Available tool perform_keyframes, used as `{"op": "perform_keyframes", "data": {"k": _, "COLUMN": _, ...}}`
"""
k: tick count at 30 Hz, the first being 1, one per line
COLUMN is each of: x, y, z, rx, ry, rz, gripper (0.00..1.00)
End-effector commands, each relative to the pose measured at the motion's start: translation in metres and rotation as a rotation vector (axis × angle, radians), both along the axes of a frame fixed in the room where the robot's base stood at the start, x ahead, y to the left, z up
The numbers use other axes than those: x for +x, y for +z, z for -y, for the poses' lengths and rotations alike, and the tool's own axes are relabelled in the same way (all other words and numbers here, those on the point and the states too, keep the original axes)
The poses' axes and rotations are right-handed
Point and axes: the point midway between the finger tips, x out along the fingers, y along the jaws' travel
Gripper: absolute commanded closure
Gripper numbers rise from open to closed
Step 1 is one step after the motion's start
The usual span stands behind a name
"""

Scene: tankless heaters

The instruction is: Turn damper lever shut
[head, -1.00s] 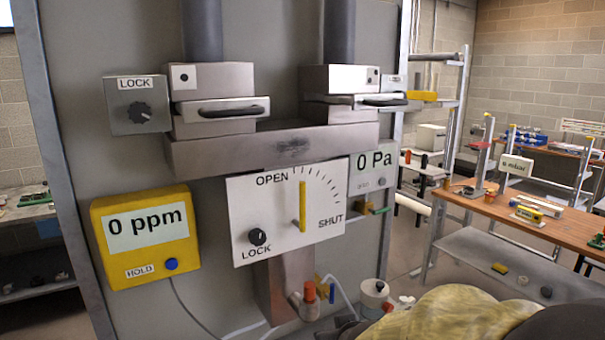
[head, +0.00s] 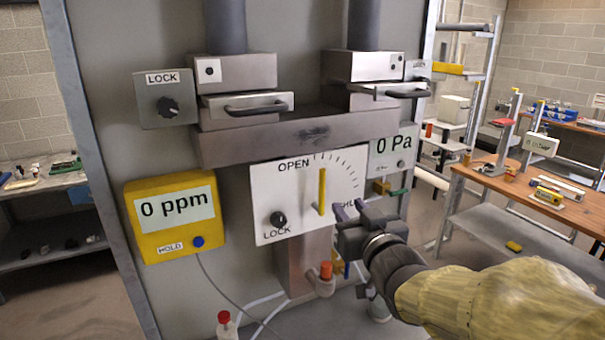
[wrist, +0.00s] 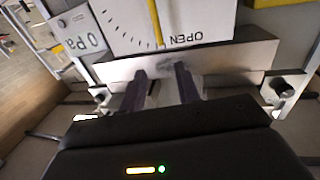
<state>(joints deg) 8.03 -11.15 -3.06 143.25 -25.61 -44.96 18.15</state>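The yellow damper lever (head: 322,191) stands upright on the white dial plate (head: 268,208), near the OPEN end of the scale. The plate's SHUT mark at lower right is partly hidden by my gripper. My gripper (head: 348,208) is in front of the plate's lower right corner, right of the lever and apart from it in the picture. Its two fingers are spread with nothing between them. In the wrist view the lever (wrist: 154,22) shows upside down at the top, beyond the two separated fingertips (wrist: 162,80). A black LOCK knob (head: 278,219) sits at the plate's lower left.
A yellow 0 ppm meter (head: 175,218) is left of the plate. A 0 Pa gauge (head: 393,150) is at right. Two handled drawers (head: 247,105) are above. An orange-capped valve (head: 326,272) and hoses are below. A wooden bench (head: 520,185) stands at right.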

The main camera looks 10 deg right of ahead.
Motion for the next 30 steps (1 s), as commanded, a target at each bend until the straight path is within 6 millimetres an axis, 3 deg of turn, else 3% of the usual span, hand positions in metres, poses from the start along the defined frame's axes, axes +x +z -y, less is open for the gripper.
{"op": "perform_keyframes", "data": {"k": 30, "x": 0.132, "y": 0.002, "z": -0.016, "rx": 0.001, "ry": 0.001, "rz": -0.003, "gripper": 0.68}}
